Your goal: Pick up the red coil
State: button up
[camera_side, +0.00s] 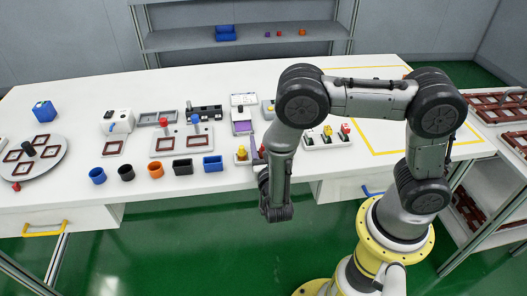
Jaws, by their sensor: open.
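A small red piece (345,128), which looks like the red coil, stands in a white tray (313,142) right of the table's middle. A yellow piece and dark pieces stand beside it; its exact shape is too small to make out. My gripper (274,211) hangs low in front of the table's front edge, left of the tray and apart from the red piece. It is open and I see nothing held; its fingers are hard to make out. My arm hides part of the table behind it.
Blue, black and orange cups (156,171) and small bins (182,167) line the front of the white table (75,105). A round grey plate (57,160) lies far left. A yellow-outlined area (385,128) at right is partly behind my arm. A rack (500,108) stands far right.

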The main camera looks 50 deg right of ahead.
jog(key=shift+x, duration=1.1)
grip_shut()
